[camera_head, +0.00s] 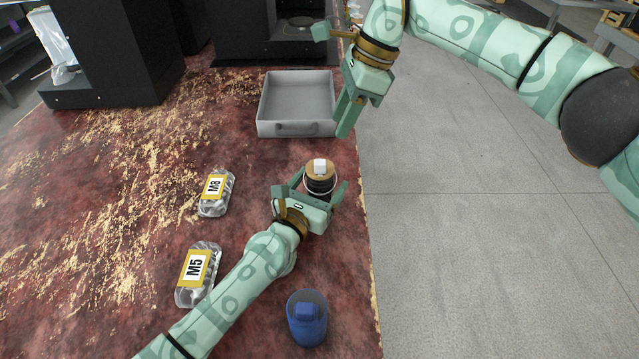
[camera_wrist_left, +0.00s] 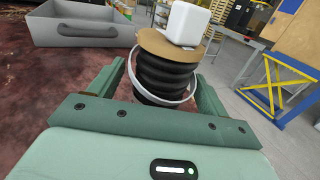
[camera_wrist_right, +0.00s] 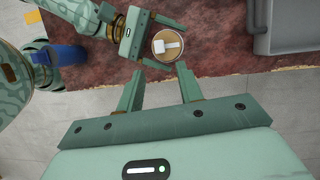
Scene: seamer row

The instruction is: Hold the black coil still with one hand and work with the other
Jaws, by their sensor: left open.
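The black coil (camera_head: 318,186) stands upright near the table's right edge. A tan disc (camera_head: 310,172) lies on top of it, with a white block (camera_head: 320,166) on the disc. A pale ring loops around the coil, tilted in the left wrist view (camera_wrist_left: 178,101). My left gripper (camera_head: 318,190) is open, with one finger on each side of the coil; I cannot tell whether they touch it. My right gripper (camera_head: 350,112) is above and beyond the coil, near the table edge. The right wrist view shows its fingers (camera_wrist_right: 158,85) apart and empty, with the disc (camera_wrist_right: 158,52) beyond them.
A grey metal tray (camera_head: 296,128) sits behind the coil. Packs labelled M8 (camera_head: 215,192) and M5 (camera_head: 197,272) lie to the left. Dark machines (camera_head: 110,60) stand at the back.

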